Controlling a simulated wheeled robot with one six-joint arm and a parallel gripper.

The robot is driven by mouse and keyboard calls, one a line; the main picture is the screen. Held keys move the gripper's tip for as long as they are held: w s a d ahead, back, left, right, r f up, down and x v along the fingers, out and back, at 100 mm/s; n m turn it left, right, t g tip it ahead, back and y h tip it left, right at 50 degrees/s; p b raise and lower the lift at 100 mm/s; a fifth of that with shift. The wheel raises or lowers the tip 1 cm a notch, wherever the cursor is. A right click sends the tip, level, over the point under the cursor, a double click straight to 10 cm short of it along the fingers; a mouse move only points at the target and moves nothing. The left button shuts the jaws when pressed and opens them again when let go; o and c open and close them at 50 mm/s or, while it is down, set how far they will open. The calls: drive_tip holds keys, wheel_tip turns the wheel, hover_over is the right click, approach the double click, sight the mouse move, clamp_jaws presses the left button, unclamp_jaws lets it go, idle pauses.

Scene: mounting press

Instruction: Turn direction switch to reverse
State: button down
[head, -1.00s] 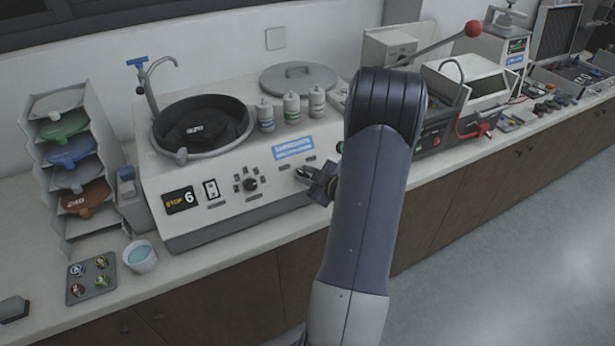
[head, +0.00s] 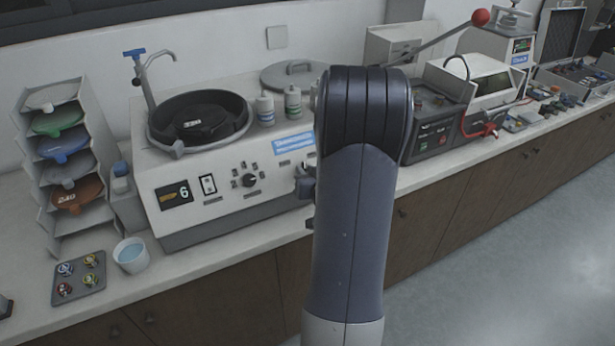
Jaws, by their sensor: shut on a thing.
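The grinder-polisher (head: 225,205) stands on the bench, with its control panel facing me. The panel has a display (head: 174,194) reading 6, a white rocker switch (head: 208,184) and a black knob (head: 249,181) with small buttons around it. My gripper (head: 303,174) is at the right part of the panel, half hidden behind my arm. It is shut on the direction switch there. The switch itself is covered by the gripper and arm, so its setting cannot be seen.
A black bowl (head: 200,120) with a tap sits on top, beside bottles (head: 265,108). A rack of coloured discs (head: 62,150), a cup (head: 131,256) and a sample tray (head: 79,278) are at left. The press with a red-knobbed lever (head: 480,17) is right.

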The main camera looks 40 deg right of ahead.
drive_tip(key=m+g+h+b, duration=0.1)
drive_tip(key=m, duration=0.2)
drive_tip(key=m+g+h+b, duration=0.1)
drive_tip(key=m, duration=0.3)
drive_tip(key=shift+w+a, duration=0.1)
drive_tip(key=shift+a, duration=0.05)
drive_tip(key=shift+m, duration=0.4)
drive_tip(key=c, duration=1.5)
unclamp_jaws()
drive_tip(key=shift+r, duration=0.1)
drive_tip(key=v, duration=1)
drive_tip(key=shift+s+a+r+b, duration=0.15)
drive_tip(key=shift+s+a+b, duration=0.1)
drive_tip(key=shift+a+b, duration=0.1)
drive_tip(key=shift+w+d, duration=0.1)
drive_tip(key=x, duration=1)
drive_tip(key=shift+w+d+f, duration=0.15)
drive_tip(key=shift+d+f, duration=0.05)
drive_tip(key=shift+d, duration=0.05)
